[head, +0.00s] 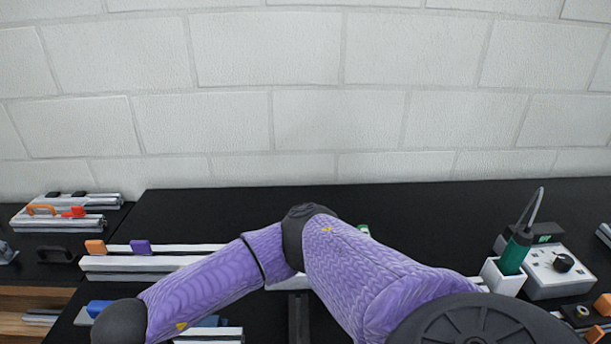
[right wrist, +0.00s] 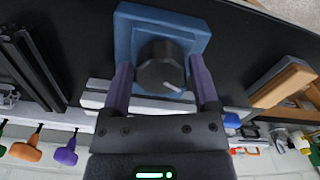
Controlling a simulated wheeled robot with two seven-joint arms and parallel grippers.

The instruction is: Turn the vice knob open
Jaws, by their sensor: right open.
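In the right wrist view, a black round knob (right wrist: 158,66) with a pale line on its face sits on a blue, square-edged vice body (right wrist: 160,22). My right gripper (right wrist: 160,75) is open, with one purple finger on each side of the knob. A small gap seems to show at each side; contact is not clear. In the head view my purple right arm crosses the bench and hides much of its middle, and the right gripper itself is not visible there. My left gripper is in neither view.

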